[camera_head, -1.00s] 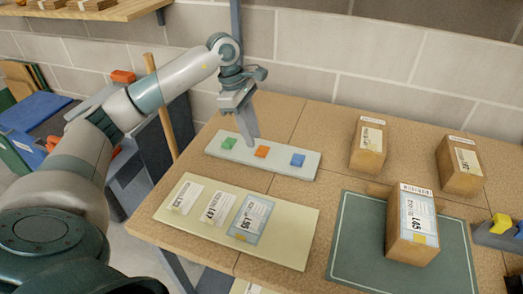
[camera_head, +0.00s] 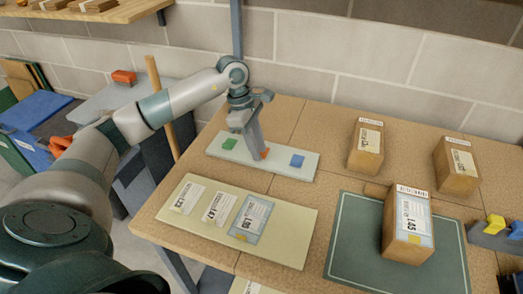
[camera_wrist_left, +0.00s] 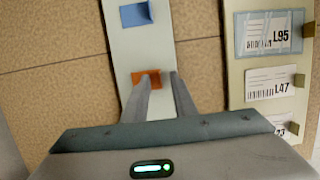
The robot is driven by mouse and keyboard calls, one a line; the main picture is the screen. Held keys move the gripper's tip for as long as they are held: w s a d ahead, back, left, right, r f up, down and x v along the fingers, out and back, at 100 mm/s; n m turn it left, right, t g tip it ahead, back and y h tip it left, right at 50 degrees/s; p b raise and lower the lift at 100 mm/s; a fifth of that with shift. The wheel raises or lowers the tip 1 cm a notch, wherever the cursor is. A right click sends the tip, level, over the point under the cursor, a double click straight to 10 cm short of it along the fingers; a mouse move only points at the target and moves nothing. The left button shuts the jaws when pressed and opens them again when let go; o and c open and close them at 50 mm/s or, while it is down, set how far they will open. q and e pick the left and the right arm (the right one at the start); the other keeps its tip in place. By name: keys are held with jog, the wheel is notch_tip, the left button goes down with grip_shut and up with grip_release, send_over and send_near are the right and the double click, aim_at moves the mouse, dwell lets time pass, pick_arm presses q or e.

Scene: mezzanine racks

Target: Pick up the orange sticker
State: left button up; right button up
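The orange sticker (camera_head: 264,153) lies on the pale strip (camera_head: 305,172) between a green sticker (camera_head: 229,143) and a blue sticker (camera_head: 297,160). My left gripper (camera_head: 259,153) points down at the orange sticker and hides part of it. In the left wrist view, the two fingertips (camera_wrist_left: 162,77) are apart. One fingertip overlaps the orange sticker (camera_wrist_left: 140,77), and the other is to its right. Whether they touch it cannot be told. The blue sticker (camera_wrist_left: 136,14) also shows there. My right gripper is not in view.
A cream board (camera_head: 285,248) with several printed labels lies in front of the strip. A dark green mat (camera_head: 350,260) bears a labelled box (camera_head: 402,248) at right. Two more boxes (camera_head: 358,159) (camera_head: 448,178) stand behind. A grey holder (camera_head: 487,237) is at the right edge.

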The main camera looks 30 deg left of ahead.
pick_arm(q)
jog(key=shift+f, duration=0.2)
dwell(0.3)
grip_shut()
jog(key=shift+r, duration=0.15)
